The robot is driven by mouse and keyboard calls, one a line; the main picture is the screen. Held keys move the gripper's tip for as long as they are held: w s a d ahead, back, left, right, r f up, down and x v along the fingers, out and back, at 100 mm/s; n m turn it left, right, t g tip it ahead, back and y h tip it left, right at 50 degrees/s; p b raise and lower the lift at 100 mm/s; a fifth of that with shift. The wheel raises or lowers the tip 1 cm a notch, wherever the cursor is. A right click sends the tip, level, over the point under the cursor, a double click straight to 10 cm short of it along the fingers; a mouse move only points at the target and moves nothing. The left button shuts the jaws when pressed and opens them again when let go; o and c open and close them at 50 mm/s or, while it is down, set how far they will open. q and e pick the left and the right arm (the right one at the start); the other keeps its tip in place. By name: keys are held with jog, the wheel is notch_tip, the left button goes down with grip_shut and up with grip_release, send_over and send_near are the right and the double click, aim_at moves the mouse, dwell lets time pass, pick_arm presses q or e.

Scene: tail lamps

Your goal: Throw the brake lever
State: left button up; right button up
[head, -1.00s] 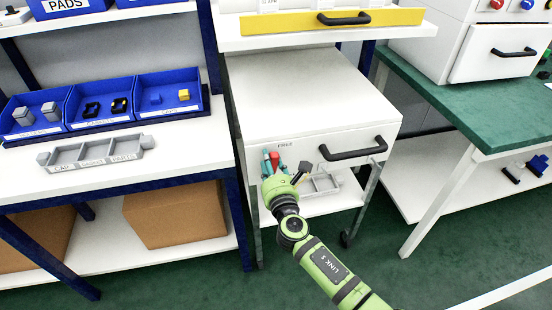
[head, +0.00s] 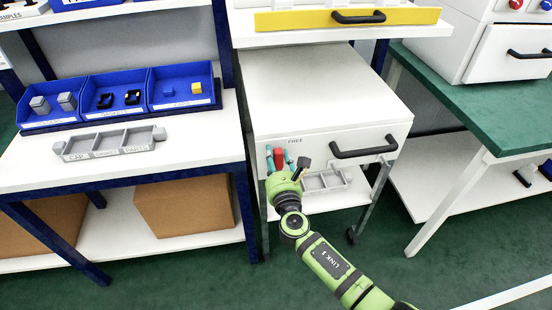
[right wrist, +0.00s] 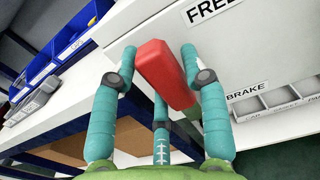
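The red brake lever (head: 279,158) is on the front of the white cabinet (head: 325,90), just below and left of the FREE label (head: 295,140). In the right wrist view the lever (right wrist: 162,70) sits between the teal fingers of my right gripper (right wrist: 158,52). The fingers stand apart on either side of it, with a gap on the left; contact on the right I cannot tell. A BRAKE label (right wrist: 247,91) is lower right of the lever there. The lever's foot is partly hidden by the fingers. My left gripper is not in view.
A black drawer handle (head: 364,147) is right of the lever. A grey divided tray (head: 325,181) lies on the cabinet's lower shelf. The left bench holds blue bins (head: 118,97) and another grey tray (head: 108,143). A green-topped table (head: 500,105) stands right.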

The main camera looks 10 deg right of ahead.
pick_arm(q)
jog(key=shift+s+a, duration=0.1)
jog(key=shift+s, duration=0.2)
pick_arm(e)
jog(key=shift+s+f, duration=0.1)
jog(key=shift+s, duration=0.1)
jog(key=s, duration=1.1)
jog(key=shift+s+d, duration=0.2)
jog(key=shift+s, duration=0.1)
